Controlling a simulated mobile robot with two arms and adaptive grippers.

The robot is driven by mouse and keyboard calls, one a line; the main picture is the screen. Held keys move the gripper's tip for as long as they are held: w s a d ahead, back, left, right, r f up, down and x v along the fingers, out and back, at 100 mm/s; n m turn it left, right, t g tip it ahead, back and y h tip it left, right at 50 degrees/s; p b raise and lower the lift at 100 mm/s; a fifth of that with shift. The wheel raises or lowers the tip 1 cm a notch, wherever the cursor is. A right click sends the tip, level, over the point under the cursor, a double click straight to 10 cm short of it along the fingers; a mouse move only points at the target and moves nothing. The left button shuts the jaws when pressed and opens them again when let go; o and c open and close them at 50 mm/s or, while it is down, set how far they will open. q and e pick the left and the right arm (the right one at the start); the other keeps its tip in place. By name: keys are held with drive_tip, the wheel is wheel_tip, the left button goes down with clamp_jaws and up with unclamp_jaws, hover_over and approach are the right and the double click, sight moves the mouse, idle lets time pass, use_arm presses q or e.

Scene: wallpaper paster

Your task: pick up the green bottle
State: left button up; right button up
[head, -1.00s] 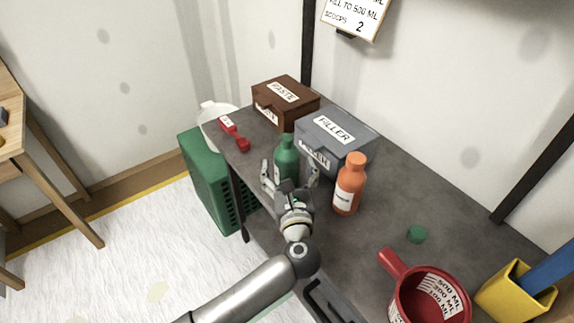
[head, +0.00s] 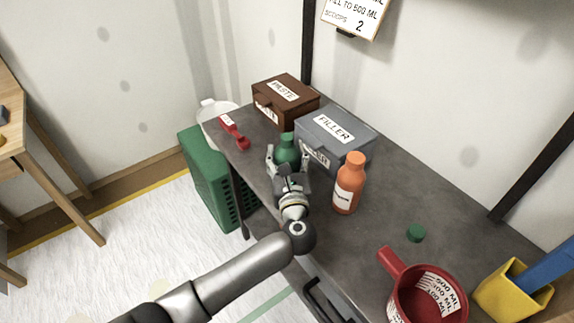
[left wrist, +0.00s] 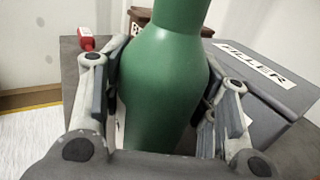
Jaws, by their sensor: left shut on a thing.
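The green bottle (head: 286,150) stands upright on the grey worktop, in front of the grey FILLER box. My left gripper (head: 287,160) is shut on it, with a finger on each side of its body. In the left wrist view the green bottle (left wrist: 165,80) fills the middle, between the two fingers of my left gripper (left wrist: 160,105). The gripper and wrist hide the lower part of the bottle in the head view, so I cannot tell whether its base touches the worktop. My right gripper is not in view.
An orange bottle (head: 348,184) stands close to the right of my gripper. The grey FILLER box (head: 355,135) and brown PASTE box (head: 300,112) are behind. A red measuring jug (head: 400,300), yellow holder (head: 490,296) and green cap (head: 416,233) are at right.

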use_arm(q)
drive_tip(key=c, duration=0.4)
drive_tip(key=shift+o, duration=0.2)
drive_tip(key=shift+r, duration=0.1)
